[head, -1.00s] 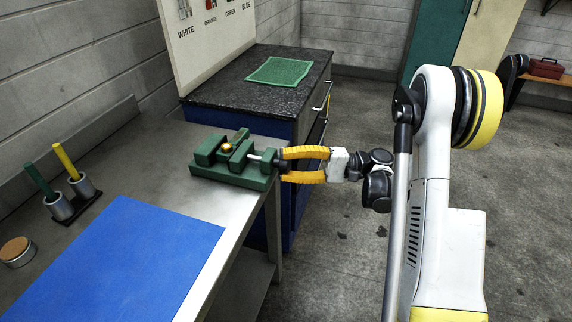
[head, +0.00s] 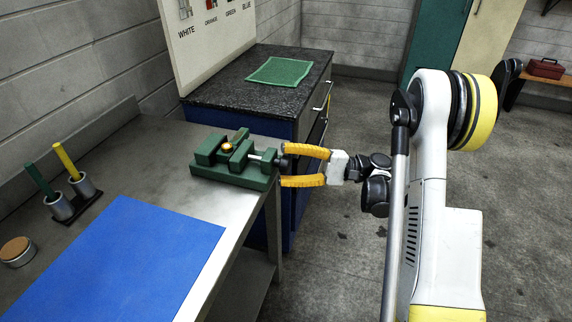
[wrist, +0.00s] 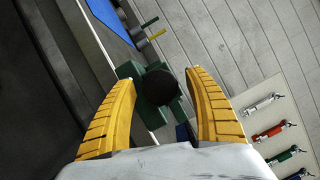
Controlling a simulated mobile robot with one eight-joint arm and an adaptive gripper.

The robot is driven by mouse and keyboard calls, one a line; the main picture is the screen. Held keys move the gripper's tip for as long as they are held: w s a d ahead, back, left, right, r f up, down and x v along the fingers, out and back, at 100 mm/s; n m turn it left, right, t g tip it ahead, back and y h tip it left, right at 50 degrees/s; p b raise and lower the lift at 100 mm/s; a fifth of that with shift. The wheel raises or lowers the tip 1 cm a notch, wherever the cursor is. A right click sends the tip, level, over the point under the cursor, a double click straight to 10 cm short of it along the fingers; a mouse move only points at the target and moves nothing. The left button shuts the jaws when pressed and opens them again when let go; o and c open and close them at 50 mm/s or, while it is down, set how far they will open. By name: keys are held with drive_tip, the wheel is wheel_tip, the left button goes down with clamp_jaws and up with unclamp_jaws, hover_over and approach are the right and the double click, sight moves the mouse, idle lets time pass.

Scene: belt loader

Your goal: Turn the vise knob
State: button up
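A green vise (head: 232,160) sits at the right edge of the metal bench. A small gold-coloured round thing (head: 227,147) is between its jaws. The vise's dark knob (head: 281,162) sticks out on the right, past the bench edge. My gripper (head: 284,166) is at the knob with its yellow fingers open. In the wrist view the round black knob (wrist: 158,87) lies between the spread fingers (wrist: 163,85), with a gap visible on both sides. The vise's green body (wrist: 133,72) shows behind the knob.
A blue mat (head: 125,260) covers much of the bench. Two holders with a green and a yellow stick (head: 65,160) stand at the left. A dark counter (head: 225,100) with a green cloth (head: 279,71) is behind. Open floor (head: 345,240) lies right of the bench.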

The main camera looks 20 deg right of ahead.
drive_tip(key=shift+d, duration=0.1)
drive_tip(key=v, duration=1.2)
